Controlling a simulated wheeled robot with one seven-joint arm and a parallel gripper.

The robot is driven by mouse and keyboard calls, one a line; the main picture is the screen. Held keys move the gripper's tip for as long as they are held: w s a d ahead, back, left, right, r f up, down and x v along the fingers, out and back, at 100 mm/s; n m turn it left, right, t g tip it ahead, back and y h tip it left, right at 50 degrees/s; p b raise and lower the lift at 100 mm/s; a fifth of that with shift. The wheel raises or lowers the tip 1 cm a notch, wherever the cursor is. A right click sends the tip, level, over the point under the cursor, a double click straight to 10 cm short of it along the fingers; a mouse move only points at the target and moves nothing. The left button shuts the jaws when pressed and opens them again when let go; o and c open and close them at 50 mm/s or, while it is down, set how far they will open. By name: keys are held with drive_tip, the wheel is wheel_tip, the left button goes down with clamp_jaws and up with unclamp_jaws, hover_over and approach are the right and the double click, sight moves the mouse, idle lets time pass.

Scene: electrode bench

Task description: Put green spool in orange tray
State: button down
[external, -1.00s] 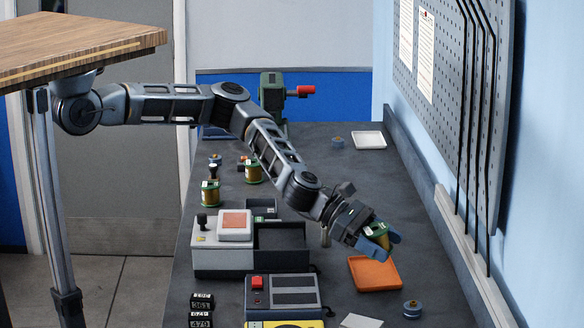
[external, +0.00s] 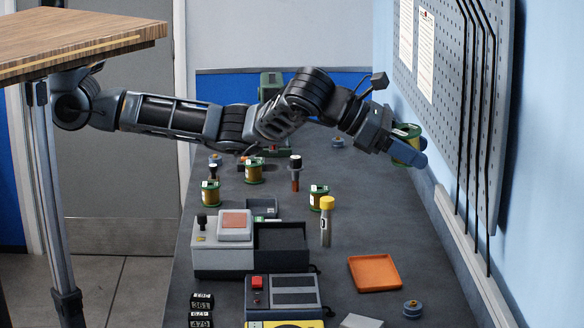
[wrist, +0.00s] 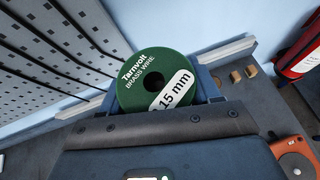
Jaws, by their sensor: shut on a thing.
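My gripper (external: 408,148) is shut on a green spool (external: 404,152). It holds the spool high near the pegboard wall, well above the bench. In the wrist view the green spool (wrist: 157,78) shows its round face, labelled "Tarnvolt brass wire" and "15 mm", between my blue fingers. The orange tray (external: 375,272) lies flat on the bench at the front right and looks empty. The spool is above and beyond the tray in the picture, clear of it.
Several other green-ended spools stand on the bench, one near the middle (external: 319,197). A yellow-capped tool (external: 327,220) stands upright left of the tray. A blue-grey disc (external: 412,309) lies in front. The pegboard (external: 452,90) is close to my gripper.

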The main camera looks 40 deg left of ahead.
drive_tip(key=shift+r+n+t+y, duration=0.25)
drive_tip(key=shift+n+t+y, duration=0.15)
drive_tip(key=shift+n, duration=0.2)
drive_tip(key=shift+w+a+f+n+y, duration=0.1)
drive_tip(key=shift+w+a+n+y, duration=0.2)
drive_tip(key=shift+n+y, duration=0.15)
drive_tip(key=w+a+f+n+t+y+p, duration=0.15)
drive_tip(key=a+f+n+y, duration=0.35)
drive_tip(key=f, duration=0.8)
drive_tip(key=a+f+n+t+y, duration=0.25)
drive_tip(key=a+f+n, duration=0.25)
drive_tip(key=a+f, duration=0.5)
drive_tip(key=g+y+p, duration=0.1)
drive_tip(key=p, duration=0.1)
hover_over(368, 286)
wheel_tip(368, 286, down, 10)
drive_tip(key=shift+r, duration=0.2)
drive_tip(key=shift+f, duration=1.95)
drive_tip(key=shift+f, duration=0.6)
drive_tip(key=shift+c, duration=1)
unclamp_jaws()
drive_tip(key=shift+f, duration=0.1)
